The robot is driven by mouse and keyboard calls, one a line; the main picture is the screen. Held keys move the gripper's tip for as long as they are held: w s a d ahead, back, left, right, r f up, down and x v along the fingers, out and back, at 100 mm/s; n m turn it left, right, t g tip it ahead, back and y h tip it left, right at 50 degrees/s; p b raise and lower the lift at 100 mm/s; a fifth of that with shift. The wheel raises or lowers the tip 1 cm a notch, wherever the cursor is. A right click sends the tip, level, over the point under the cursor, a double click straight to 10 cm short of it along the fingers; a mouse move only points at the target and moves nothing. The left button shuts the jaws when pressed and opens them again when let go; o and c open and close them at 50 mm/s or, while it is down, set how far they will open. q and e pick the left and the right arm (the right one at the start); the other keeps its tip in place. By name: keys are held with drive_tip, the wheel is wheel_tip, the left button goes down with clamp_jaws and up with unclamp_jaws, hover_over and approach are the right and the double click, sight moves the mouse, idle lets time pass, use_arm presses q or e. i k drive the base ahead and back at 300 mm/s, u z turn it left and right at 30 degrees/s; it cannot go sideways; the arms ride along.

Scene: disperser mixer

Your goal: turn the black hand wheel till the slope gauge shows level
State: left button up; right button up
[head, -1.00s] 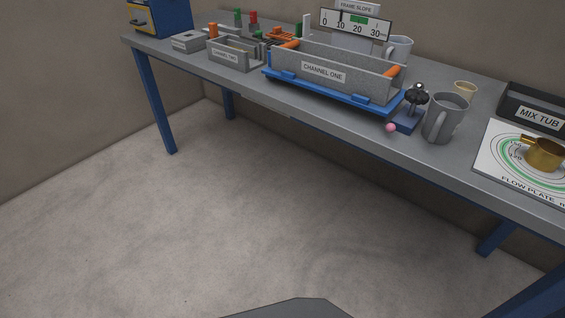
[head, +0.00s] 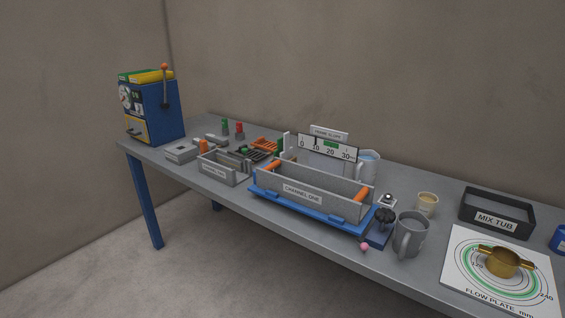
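The black hand wheel (head: 386,215) sits on a small blue block at the right end of the blue frame (head: 300,205). The frame carries the grey CHANNEL ONE trough (head: 330,198) with orange end grips. The slope gauge (head: 328,148) stands behind the trough under a FRAME SLOPE sign (head: 329,132). Its scale reads 0 to 30 with a green band near 20. A dark pointer seems to stand near 10, left of the green band; it is small. Neither of my grippers is in view.
A grey mug (head: 411,236) stands close to the right of the wheel, and a pink ball (head: 364,247) is at the bench's front edge. A cream cup (head: 427,204), the MIX TUB (head: 497,214) and the flow plate (head: 470,293) lie further right. A blue machine (head: 153,110) stands far left.

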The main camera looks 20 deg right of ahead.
sight(384, 217)
drive_tip(key=u, duration=0.1)
drive_tip(key=k, duration=0.35)
drive_tip(key=z, duration=0.15)
drive_tip(key=i, duration=0.35)
drive_tip(key=z, duration=1.3)
